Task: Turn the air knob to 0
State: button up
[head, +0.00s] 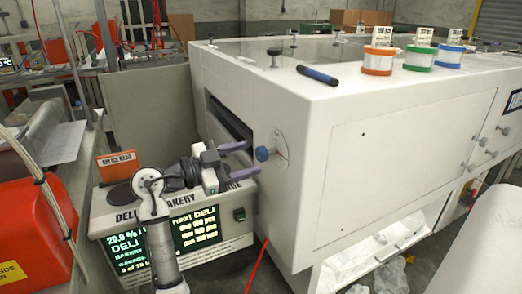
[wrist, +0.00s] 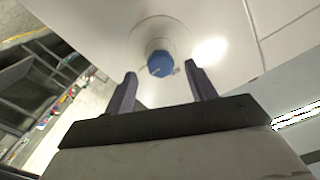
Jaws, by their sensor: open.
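The blue air knob (head: 262,154) sticks out from a round pale dial plate (head: 281,148) on the end face of the big white machine. In the wrist view the blue knob (wrist: 160,64) lies ahead of and between my two fingers, with a pale mark on its face. My gripper (head: 242,158) is open, its purple-grey fingers pointing right at the knob. In the wrist view my gripper (wrist: 161,90) has nothing between its fingertips. The fingers do not appear to touch the knob. The dial's markings are too small to read.
A display unit (head: 175,235) with a green-lit screen stands below my arm. A red container (head: 35,240) is at left. A red rod (head: 257,265) rises below the knob.

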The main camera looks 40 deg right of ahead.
aim_at(258, 155)
jog(key=x, duration=0.5)
jog(key=shift+p, duration=0.35)
jog(key=c, duration=1)
jog(key=shift+o, duration=0.2)
